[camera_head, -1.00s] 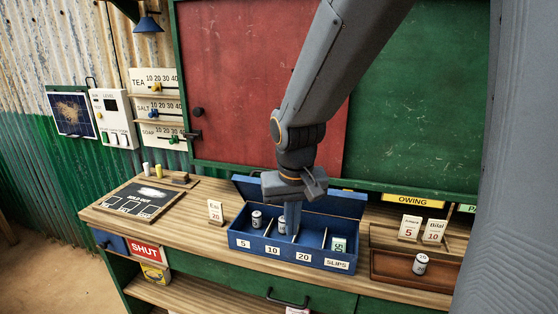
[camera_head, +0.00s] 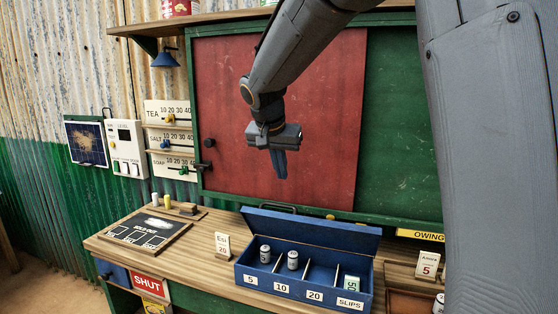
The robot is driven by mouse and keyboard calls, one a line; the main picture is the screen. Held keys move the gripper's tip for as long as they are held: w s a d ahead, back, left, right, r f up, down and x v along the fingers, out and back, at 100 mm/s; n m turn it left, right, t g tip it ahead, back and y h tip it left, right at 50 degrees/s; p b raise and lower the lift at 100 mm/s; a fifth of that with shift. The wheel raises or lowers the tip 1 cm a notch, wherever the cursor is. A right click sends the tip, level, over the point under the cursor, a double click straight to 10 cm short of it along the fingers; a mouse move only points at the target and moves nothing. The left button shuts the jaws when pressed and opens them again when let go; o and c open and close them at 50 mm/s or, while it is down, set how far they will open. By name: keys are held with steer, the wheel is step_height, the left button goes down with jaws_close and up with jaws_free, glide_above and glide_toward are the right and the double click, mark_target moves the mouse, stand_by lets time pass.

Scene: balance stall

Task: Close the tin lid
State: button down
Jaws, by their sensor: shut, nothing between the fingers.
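The blue tin (camera_head: 301,286) stands on the wooden counter with its lid (camera_head: 311,233) raised open at the back. Its front carries labels 5, 10, 20 and SLIPS. Two small grey cylinders stand in the left compartments, and a green-and-white slip (camera_head: 351,283) stands at the right end. My gripper (camera_head: 280,176) is shut and empty, pointing down. It appears above the tin's lid in the picture, in front of the red panel, and touches nothing.
A card reading Esi 20 (camera_head: 222,245) stands just left of the tin. A brown tray (camera_head: 410,302) with a card (camera_head: 427,265) is to the right. The red panel (camera_head: 300,110) rises behind.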

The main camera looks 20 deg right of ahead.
steer(key=shift+s+a+f+p, duration=0.15)
steer(key=shift+f+p, duration=0.2)
steer(key=shift+f, duration=0.75)
steer(key=shift+s+a+f+p, duration=0.1)
steer(key=shift+f+p, duration=0.3)
steer(key=shift+f, duration=0.65)
steer(key=shift+s+a+f+p, duration=0.15)
steer(key=shift+f+p, duration=0.2)
steer(key=shift+f, duration=0.75)
steer(key=shift+f+b, duration=0.1)
steer(key=shift+b, duration=0.3)
